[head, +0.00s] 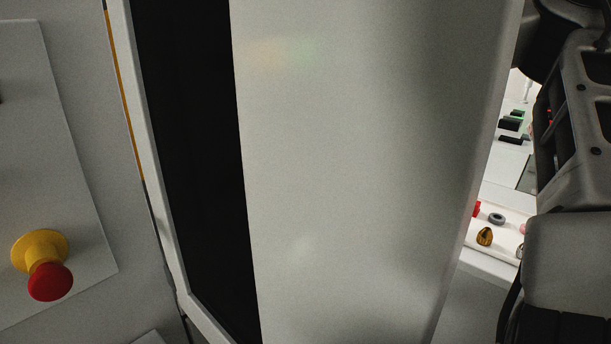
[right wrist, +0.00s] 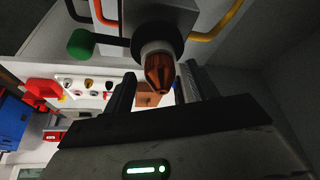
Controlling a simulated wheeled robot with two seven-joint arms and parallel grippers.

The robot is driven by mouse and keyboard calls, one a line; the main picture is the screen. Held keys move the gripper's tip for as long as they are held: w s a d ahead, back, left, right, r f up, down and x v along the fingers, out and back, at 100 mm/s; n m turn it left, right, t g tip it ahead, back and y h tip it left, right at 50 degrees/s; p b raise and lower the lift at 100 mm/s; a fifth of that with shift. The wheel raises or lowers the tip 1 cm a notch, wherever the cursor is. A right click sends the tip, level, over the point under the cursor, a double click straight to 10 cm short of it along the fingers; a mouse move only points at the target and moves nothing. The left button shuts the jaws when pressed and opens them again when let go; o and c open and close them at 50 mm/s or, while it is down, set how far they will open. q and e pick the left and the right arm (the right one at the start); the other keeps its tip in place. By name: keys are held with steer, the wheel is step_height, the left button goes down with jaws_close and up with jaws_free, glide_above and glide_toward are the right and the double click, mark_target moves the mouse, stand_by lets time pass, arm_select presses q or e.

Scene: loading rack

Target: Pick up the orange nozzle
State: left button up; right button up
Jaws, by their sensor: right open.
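In the right wrist view an orange-brown, tapered nozzle (right wrist: 160,73) sits in a pale collar (right wrist: 157,49) on a dark mount. My right gripper (right wrist: 158,82) is open, with one dark finger on each side of the nozzle in the picture. I see no clear contact, and the depth between fingers and nozzle is hard to tell. In the head view my right arm is at the right edge, with its gripper hidden or out of frame. My left gripper is in neither view.
A large pale panel (head: 360,170) fills the middle of the head view. A red and yellow button (head: 48,280) is at left. A white tray (head: 509,246) bears a gold-brown piece (head: 485,236) and other small parts. A green knob (right wrist: 82,43) and coloured pipes are near the nozzle.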

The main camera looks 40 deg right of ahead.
steer(key=shift+f, duration=0.15)
steer(key=c, duration=1.1)
step_height(320, 180, up, 10)
steer(key=shift+f, duration=0.25)
step_height(320, 180, up, 5)
steer(key=shift+f+p, duration=0.2)
steer(key=shift+p, duration=0.1)
